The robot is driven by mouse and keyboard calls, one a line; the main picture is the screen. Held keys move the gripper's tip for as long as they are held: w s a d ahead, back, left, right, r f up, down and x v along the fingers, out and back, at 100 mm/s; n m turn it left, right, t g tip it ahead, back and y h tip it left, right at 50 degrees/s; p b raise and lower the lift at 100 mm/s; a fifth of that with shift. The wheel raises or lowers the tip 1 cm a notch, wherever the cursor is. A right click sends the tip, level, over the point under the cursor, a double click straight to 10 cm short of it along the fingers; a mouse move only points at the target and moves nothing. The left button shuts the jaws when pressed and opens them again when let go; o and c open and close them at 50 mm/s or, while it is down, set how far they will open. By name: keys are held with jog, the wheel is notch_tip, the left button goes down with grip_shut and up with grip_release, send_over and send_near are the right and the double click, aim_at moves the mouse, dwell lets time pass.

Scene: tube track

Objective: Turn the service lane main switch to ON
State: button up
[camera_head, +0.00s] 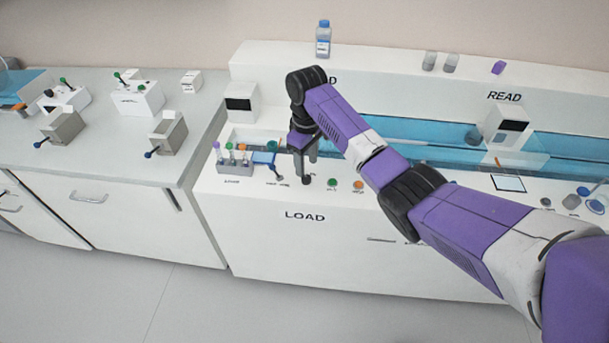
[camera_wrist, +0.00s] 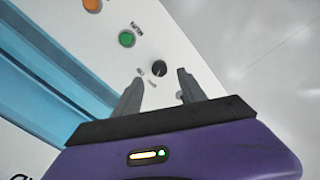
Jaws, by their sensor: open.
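A round black knob (camera_wrist: 159,68) shows in the wrist view on the white panel, with small labels beside it too small to read. I cannot tell which way it is turned. My gripper (camera_wrist: 160,78) is open and empty, and the knob appears between and just beyond its fingertips. In the head view my gripper (camera_head: 303,160) points down over the front of the LOAD counter, with the dark knob (camera_head: 306,180) just below it. I cannot tell whether they touch.
A green button (camera_wrist: 127,39) and an orange button (camera_wrist: 93,5) sit on the same panel, right of the knob in the head view. A rack of tubes (camera_head: 235,165) stands to the left. The left bench (camera_head: 95,165) holds several lever boxes.

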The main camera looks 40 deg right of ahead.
aim_at(307, 177)
notch_tip(307, 177, down, 6)
jog(key=shift+r, duration=0.1)
dwell(0.4)
grip_shut()
